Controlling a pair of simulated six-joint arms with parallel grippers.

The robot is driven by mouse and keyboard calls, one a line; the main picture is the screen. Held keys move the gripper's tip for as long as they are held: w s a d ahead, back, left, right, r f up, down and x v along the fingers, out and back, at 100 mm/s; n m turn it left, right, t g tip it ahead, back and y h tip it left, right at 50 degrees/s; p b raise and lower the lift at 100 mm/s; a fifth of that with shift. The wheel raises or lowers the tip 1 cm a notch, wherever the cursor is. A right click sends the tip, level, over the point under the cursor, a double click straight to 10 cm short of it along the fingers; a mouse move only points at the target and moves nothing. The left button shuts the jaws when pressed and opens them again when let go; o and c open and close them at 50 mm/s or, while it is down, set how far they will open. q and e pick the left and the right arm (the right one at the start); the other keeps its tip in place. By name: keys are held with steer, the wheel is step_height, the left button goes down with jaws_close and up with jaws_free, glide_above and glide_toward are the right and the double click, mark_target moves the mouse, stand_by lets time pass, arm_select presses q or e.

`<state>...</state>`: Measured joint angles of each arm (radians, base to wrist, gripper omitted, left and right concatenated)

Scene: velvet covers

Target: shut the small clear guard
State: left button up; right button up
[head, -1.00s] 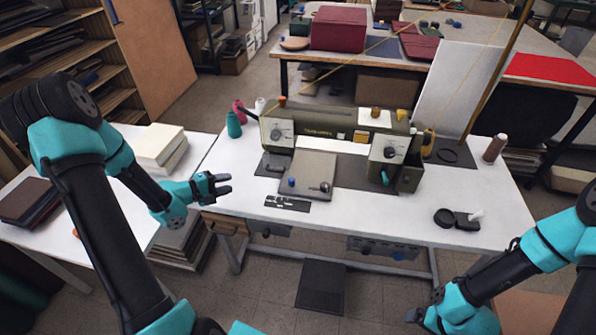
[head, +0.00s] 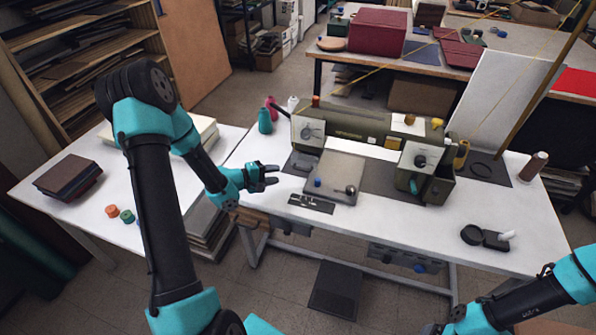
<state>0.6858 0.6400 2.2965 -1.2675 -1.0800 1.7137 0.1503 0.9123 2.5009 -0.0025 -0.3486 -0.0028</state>
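An olive-green sewing machine (head: 355,125) stands on the white table (head: 480,240). A dark green box-like part (head: 441,191) is beside the head. I cannot make out a small clear guard at this size. My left gripper (head: 275,174) is open and empty, just left of the grey plate (head: 338,175) in front of the machine. My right gripper (head: 434,329) is at the bottom edge, mostly cut off, so its fingers cannot be judged.
Thread cones (head: 265,121) stand at the table's back left. A side table (head: 80,205) holds dark books (head: 68,176). The front right tabletop is mostly clear.

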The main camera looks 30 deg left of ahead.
mark_target(301, 170)
arm_select(q)
steer(key=x, duration=0.9)
steer(key=shift+w+d, duration=0.25)
steer(key=shift+c, duration=0.3)
jaws_close()
